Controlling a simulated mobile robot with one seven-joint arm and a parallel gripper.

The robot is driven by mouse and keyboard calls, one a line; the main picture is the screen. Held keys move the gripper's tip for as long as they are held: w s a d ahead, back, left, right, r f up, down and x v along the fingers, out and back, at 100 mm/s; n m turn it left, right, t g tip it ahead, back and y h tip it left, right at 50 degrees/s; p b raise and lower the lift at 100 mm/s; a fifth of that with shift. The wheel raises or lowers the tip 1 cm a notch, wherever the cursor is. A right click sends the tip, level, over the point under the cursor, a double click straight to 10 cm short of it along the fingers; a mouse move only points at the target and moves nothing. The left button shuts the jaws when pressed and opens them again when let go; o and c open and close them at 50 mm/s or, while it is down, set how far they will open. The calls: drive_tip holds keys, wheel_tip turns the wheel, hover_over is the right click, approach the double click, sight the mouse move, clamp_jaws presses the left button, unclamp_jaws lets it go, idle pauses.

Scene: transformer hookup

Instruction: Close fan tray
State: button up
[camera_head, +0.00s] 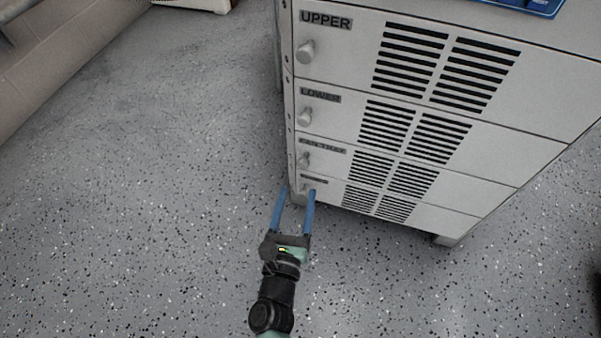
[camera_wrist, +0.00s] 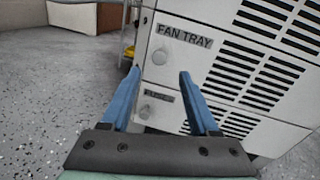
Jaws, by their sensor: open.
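The fan tray panel (camera_head: 325,156) is the third front from the top on the grey cabinet, with a round knob (camera_head: 303,159) at its left. It looks flush with the fronts around it. In the wrist view its "FAN TRAY" label (camera_wrist: 185,37) and knob (camera_wrist: 160,56) show above and between my fingertips. My gripper (camera_head: 296,190) is open and empty, with two blue fingers pointing at the lower left of the cabinet. In the wrist view the gripper (camera_wrist: 159,73) spans the area just below the fan tray knob. Whether the fingertips touch the cabinet is unclear.
The cabinet also has an upper panel (camera_head: 345,50), a lower panel (camera_head: 335,112) and a bottom panel (camera_head: 330,193) with a small label, each with a knob and vent slots. The speckled floor (camera_head: 140,200) is clear to the left. A block wall (camera_head: 55,60) stands at the far left.

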drive_tip(key=s, duration=0.2)
drive_tip(key=s+a+p, duration=0.1)
drive_tip(key=s, duration=0.2)
drive_tip(key=shift+s, duration=0.3)
drive_tip(key=w+a+r+n+t+y+p, duration=0.2)
drive_tip(key=w+r+n+p, duration=0.3)
drive_tip(key=r, duration=1.1)
drive_tip(key=w+a+r+n+t+y+p, duration=0.25)
drive_tip(key=r+n, duration=0.55)
drive_tip(key=r, duration=0.7)
drive_tip(key=w+a+r+n+t+y+p, duration=0.1)
drive_tip(key=w+r+n+y+p, duration=0.4)
drive_tip(key=r, duration=1.1)
drive_tip(key=s+d+r+n+t+h+p, duration=0.15)
drive_tip(key=s+d+r+n+p, duration=0.3)
drive_tip(key=r, duration=0.85)
drive_tip(key=s+d+r+n+t+h+p, duration=0.1)
drive_tip(key=s+r+n+h+p, duration=0.2)
drive_tip(key=s+r+n, duration=0.75)
drive_tip(key=d+r+n+t+h+p, duration=0.2)
drive_tip(key=r+n+p, duration=0.1)
drive_tip(key=r, duration=1.4)
wheel_tip(320, 180, up, 35)
drive_tip(key=p, duration=3.6)
drive_tip(key=shift+w, duration=0.25)
drive_tip(key=shift+a+f, duration=0.1)
